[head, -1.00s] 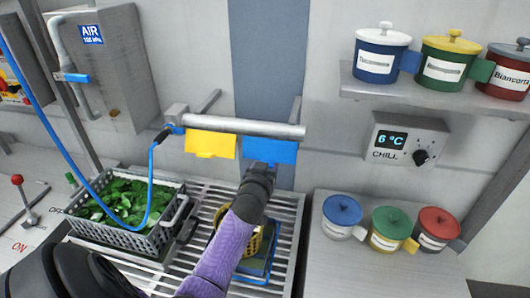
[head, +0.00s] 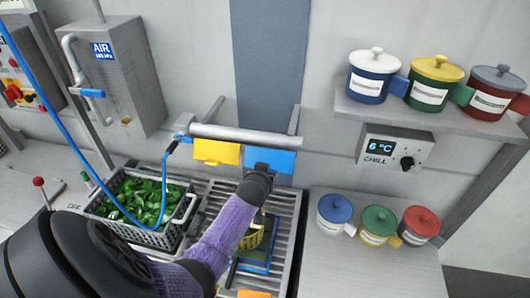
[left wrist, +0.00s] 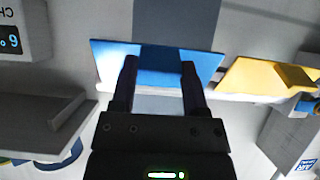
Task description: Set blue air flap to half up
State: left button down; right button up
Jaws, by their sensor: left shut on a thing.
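The blue air flap (head: 285,161) hangs under the right part of a grey horizontal air pipe (head: 245,136), beside the yellow flap (head: 214,152). My left gripper (head: 258,174) is at the blue flap's lower edge, with its purple-sleeved arm reaching up from below. In the left wrist view, the gripper (left wrist: 160,65) is shut on the blue flap (left wrist: 207,66), which spans behind and beyond both fingers. The yellow flap (left wrist: 260,80) is to the right there, apart from the fingers. The exact grip contact is hidden. My right gripper is not in view.
Lidded pots and a chill control box (head: 392,147) are at right.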

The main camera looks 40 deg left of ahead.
pick_arm(q)
jog(key=shift+c, duration=0.4)
grip_release()
jog(key=p+v, duration=0.2)
jog(key=v, duration=0.8)
jog(key=shift+p, duration=0.4)
jog(key=shift+f, duration=0.15)
